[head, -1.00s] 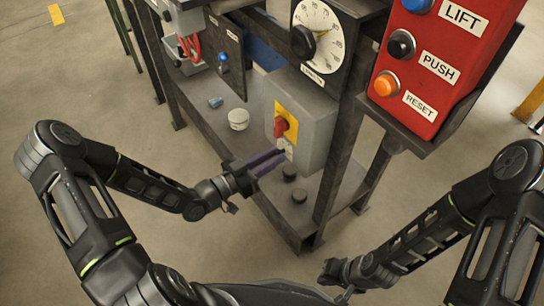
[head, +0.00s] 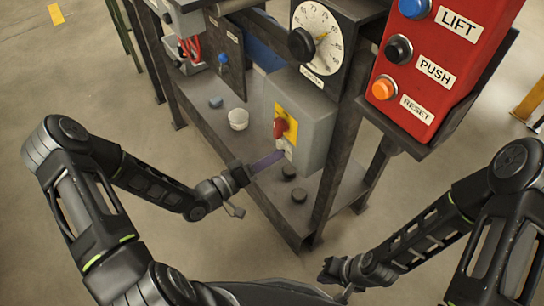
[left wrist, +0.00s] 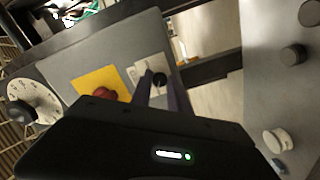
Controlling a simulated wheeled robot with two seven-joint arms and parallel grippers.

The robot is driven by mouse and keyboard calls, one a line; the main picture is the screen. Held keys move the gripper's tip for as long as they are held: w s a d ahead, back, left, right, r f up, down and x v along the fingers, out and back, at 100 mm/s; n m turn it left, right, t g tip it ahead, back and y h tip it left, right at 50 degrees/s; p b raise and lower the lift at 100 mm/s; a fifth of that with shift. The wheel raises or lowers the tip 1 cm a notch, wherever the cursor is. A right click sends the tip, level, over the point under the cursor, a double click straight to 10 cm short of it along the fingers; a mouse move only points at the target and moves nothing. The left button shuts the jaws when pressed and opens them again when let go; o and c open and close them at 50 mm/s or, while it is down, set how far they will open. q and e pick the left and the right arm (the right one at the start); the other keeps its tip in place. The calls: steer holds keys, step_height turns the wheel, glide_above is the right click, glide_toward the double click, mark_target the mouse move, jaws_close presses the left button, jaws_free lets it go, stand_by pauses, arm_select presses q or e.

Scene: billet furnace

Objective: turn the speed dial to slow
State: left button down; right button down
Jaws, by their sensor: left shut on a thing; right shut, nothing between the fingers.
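A small black dial (left wrist: 160,79) sits on a white plate (left wrist: 138,72) on the front of a grey box (head: 318,112). The white plate shows in the head view (head: 289,148) below a red knob; its markings are too small to read. My left gripper (head: 281,154) reaches in from the left with its purple fingers at this plate. In the left wrist view its fingertips (left wrist: 158,84) are shut on the black dial, one on each side. My right gripper (head: 335,268) is shut and empty, low in front of the bench and away from the box.
The red knob (head: 280,127) on its yellow plate is just above the left fingers. A round gauge (head: 319,36) with a black knob stands above the box. A red button panel (head: 440,65) is at right. Black pucks (head: 299,195) and a white pot (head: 238,119) rest on the bench.

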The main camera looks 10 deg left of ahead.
arm_select(q)
steer(key=shift+n, duration=0.4)
steer(key=c, duration=1.3)
jaws_free()
steer(key=shift+o, duration=0.2)
steer(key=v, duration=0.8)
steer(key=shift+p, duration=0.3)
